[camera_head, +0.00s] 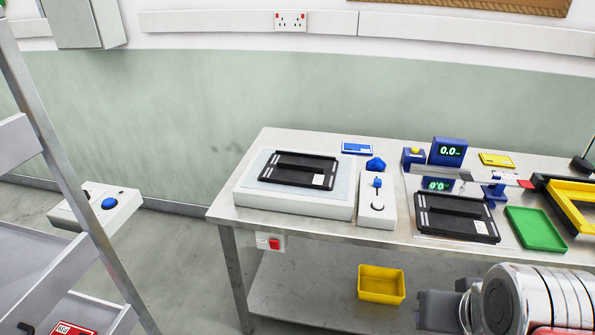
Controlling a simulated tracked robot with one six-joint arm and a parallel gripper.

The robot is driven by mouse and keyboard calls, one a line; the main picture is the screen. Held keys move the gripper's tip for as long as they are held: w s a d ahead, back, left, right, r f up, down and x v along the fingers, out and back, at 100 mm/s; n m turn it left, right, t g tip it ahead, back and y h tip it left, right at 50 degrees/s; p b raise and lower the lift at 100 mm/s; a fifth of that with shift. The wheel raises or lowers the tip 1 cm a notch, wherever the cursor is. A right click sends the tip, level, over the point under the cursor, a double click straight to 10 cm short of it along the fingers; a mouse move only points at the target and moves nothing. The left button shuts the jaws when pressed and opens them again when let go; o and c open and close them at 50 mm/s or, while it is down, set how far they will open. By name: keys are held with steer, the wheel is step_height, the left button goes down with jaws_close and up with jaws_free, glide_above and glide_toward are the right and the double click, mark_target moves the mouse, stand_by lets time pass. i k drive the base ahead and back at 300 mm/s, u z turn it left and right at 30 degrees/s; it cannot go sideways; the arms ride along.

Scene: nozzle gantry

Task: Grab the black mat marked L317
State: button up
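Two black mats with ridged left edges and small white labels are on the steel bench. One black mat (290,165) lies on a raised white platform at the bench's left end. The other black mat (450,211) lies at the bench's front edge, right of centre. The label print is too small to read, so I cannot tell which is L317. My silver arm is at the lower right. The dark grey block at its left end appears to be my gripper (437,311), in front of and below the right mat. Its fingers are not clear, and I see nothing held.
A white control box (377,211) with a blue lever stands between the mats. A blue display (448,151) is behind the right mat, a green tray (536,229) to its right. A yellow bin (381,285) sits on the lower shelf. A grey rack (75,180) stands at left.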

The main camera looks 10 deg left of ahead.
mark_target(291, 169)
steer(key=u, duration=0.9)
steer(key=i, duration=0.95)
steer(key=u, duration=0.85)
